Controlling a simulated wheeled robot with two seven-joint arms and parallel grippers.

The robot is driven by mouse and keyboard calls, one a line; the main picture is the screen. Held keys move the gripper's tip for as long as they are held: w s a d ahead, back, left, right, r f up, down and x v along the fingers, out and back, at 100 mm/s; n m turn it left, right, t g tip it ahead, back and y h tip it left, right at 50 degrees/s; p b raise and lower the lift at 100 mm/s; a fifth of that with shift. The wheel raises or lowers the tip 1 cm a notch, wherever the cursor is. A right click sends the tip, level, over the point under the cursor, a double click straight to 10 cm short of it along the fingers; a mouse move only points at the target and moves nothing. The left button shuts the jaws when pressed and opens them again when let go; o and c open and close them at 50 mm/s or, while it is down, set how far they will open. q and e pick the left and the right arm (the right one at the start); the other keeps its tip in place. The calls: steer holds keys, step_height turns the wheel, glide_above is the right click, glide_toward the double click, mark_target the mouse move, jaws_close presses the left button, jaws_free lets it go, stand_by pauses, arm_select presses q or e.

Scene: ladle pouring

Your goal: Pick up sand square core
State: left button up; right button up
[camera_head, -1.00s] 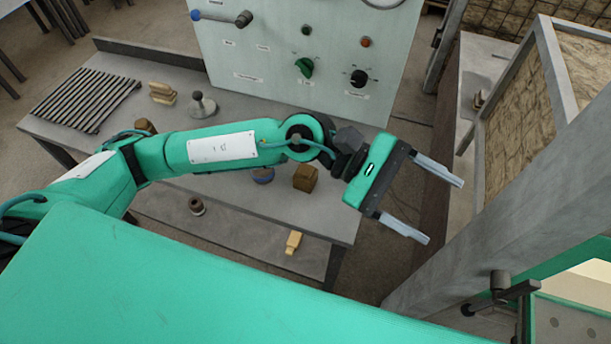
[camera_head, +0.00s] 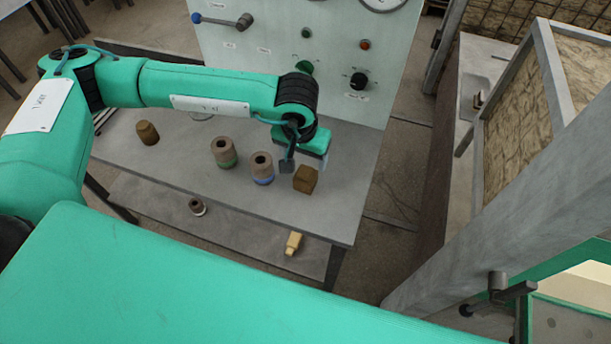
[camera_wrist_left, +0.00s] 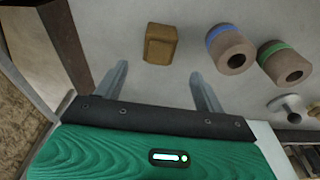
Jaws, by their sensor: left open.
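The sand square core is a brown block (camera_head: 305,180) standing on the grey table near its right front part. In the left wrist view the block (camera_wrist_left: 160,44) lies ahead of the fingertips, roughly centred between them. My left gripper (camera_wrist_left: 160,72) is open and empty, its two fingers apart on either side of the line to the block. In the head view the left gripper (camera_head: 313,143) is behind the block, with its fingers mostly hidden by the wrist. It is apart from the block. My right gripper is not in view.
Two hollow cylinders, one green-banded (camera_head: 224,153) and one blue-banded (camera_head: 262,168), stand left of the block. A rounded brown core (camera_head: 147,133) is farther left. An upright control panel (camera_head: 345,45) rises behind the table. A lower shelf (camera_head: 245,232) holds small pieces.

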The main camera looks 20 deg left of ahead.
mark_target(305, 171)
arm_select(q)
steer(key=f, duration=0.3)
steer(key=shift+w+f, duration=0.2)
steer(key=shift+f+p, duration=0.55)
steer(key=shift+p, duration=0.05)
steer(key=f, duration=0.1)
steer(key=f+p, duration=0.1)
steer(key=f, duration=0.1)
steer(key=shift+w+d+f, duration=0.1)
steer(key=shift+w+f, duration=0.1)
steer(key=shift+f, duration=0.1)
steer(key=shift+w+f, duration=0.1)
steer(key=shift+f, duration=0.25)
steer(key=c, duration=1.2)
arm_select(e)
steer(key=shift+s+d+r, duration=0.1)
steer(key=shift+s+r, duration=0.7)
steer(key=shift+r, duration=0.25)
arm_select(q)
steer(key=shift+r, duration=0.1)
